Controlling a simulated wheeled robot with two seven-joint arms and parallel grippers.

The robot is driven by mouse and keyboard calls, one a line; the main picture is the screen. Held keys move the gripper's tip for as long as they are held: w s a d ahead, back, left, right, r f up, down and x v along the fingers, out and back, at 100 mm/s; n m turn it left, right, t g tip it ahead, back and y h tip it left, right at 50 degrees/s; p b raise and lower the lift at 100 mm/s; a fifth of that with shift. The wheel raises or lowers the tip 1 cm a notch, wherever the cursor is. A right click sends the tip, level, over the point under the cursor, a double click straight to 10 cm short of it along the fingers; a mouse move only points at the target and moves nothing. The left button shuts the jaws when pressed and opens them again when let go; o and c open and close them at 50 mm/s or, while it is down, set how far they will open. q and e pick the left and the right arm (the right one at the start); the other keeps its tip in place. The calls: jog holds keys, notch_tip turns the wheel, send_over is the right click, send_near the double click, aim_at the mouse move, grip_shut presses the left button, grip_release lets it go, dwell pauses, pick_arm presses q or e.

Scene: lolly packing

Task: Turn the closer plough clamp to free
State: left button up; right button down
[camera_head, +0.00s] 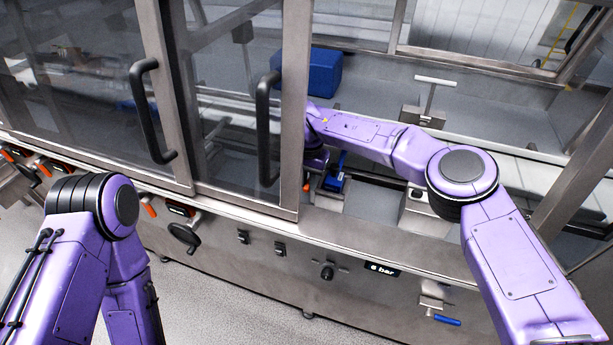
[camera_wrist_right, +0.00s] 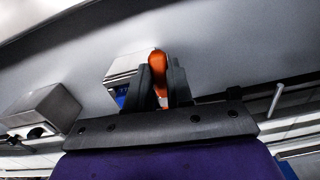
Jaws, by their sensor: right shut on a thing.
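My right gripper (camera_wrist_right: 162,80) is shut on an orange clamp handle (camera_wrist_right: 158,62), which stands up between its two dark fingers in the right wrist view. Beside the handle is a pale metal block (camera_wrist_right: 124,65) with a blue part (camera_wrist_right: 121,96) below it. In the head view my right arm reaches through the open side of the machine. The gripper there is mostly hidden by the door frame and its own wrist, with a bit of the orange handle (camera_head: 306,187) showing near a blue part (camera_head: 334,182). The handle's pivot is hidden. My left gripper is out of view.
Glass doors with metal frames and black handles (camera_head: 267,128) stand close left of my right forearm. A blue box (camera_head: 312,73) sits behind. A metal T-shaped post (camera_head: 430,95) stands at the right. Another metal block (camera_wrist_right: 42,110) is at the left in the wrist view.

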jog(key=shift+s+f+n, duration=0.2)
jog(key=shift+s+n, duration=0.1)
jog(key=shift+n, duration=0.3)
jog(key=shift+d, duration=0.1)
jog(key=c, duration=1)
grip_release()
jog(key=shift+r, duration=0.1)
